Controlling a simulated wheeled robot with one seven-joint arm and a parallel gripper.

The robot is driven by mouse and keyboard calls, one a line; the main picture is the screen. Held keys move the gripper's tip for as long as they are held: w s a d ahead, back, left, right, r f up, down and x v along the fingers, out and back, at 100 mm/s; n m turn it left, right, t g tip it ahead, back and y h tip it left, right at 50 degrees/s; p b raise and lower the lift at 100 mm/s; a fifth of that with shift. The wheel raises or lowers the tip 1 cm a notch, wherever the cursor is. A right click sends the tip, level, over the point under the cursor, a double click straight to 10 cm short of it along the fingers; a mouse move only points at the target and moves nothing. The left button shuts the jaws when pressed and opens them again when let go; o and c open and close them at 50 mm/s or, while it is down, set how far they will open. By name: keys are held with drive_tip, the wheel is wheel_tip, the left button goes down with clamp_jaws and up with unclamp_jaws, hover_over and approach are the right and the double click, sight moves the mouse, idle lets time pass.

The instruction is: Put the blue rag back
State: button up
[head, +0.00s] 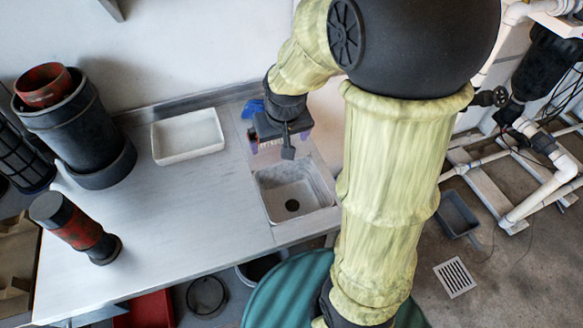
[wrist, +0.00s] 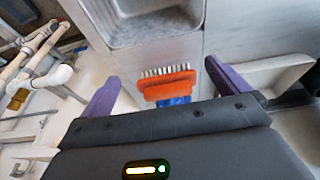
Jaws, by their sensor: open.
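The blue rag (head: 253,108) shows in the head view as a small blue patch on the counter near the wall, just left of my gripper, which partly covers it. My gripper (head: 279,142) is over the counter behind the sink, its two purple fingers spread and empty. In the wrist view my gripper (wrist: 161,72) is open, with an orange brush (wrist: 167,86) with white bristles between its fingers in the picture. A blue patch (wrist: 175,101) shows just below the brush; most of it is hidden by my gripper body, and I cannot tell whether it is the rag.
The sink (head: 292,190) lies in front of my gripper. A white tray (head: 188,137) stands to the left by the wall. A large dark cylinder (head: 75,122) and a red-black one (head: 75,228) stand farther left. The middle of the counter (head: 185,205) is clear.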

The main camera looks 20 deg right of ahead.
drive_tip(key=s+f, duration=0.2)
drive_tip(key=s, duration=0.6)
drive_tip(key=shift+s+f+g, duration=0.2)
drive_tip(key=shift+s+g, duration=0.1)
drive_tip(key=shift+s, duration=0.1)
drive_tip(key=w+p+v, duration=0.2)
drive_tip(key=p+v, duration=0.7)
drive_tip(key=p, duration=0.1)
drive_tip(key=w+r+p+v, duration=0.1)
drive_tip(key=w+p+v, duration=0.1)
drive_tip(key=p+v, duration=0.8)
drive_tip(key=shift+r, duration=0.3)
drive_tip(key=shift+w, duration=0.15)
